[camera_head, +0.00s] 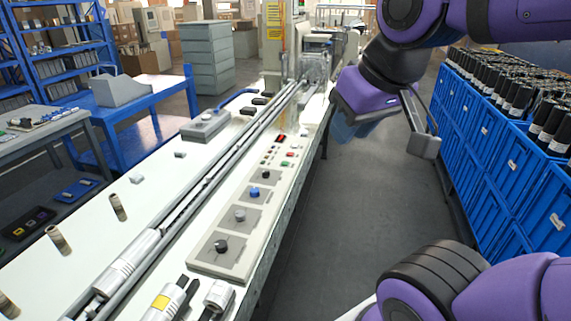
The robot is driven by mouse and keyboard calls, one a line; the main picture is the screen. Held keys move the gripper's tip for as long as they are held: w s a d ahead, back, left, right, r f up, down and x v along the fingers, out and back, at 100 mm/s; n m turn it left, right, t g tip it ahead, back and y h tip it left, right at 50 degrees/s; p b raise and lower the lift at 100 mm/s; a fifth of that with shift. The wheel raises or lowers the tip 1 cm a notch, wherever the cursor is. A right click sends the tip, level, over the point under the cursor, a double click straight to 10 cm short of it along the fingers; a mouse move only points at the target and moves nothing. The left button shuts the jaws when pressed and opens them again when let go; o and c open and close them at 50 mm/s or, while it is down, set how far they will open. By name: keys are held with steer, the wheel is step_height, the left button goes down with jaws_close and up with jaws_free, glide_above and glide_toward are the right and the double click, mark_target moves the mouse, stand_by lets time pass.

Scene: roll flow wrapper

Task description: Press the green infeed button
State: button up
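The control panel (206,257) is a long beige strip on the near side of the white machine bed. Several large knobs sit along it: black, grey, blue and black. Farther up are small buttons and lights in red and green. A small green button (290,154) shows among them, close to a red one; its label is too small to read. My gripper (365,122) hangs in the air over the aisle, right of the panel's far end and apart from it.
The white machine bed (135,207) carries metal rails and several small cylinders. A grey box (205,124) stands on its far side. Stacked blue crates (490,165) with black bottles line the right. The grey floor between is clear. Blue shelving and a blue table stand at left.

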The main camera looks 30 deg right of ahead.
jaws_close()
stand_by(1.4)
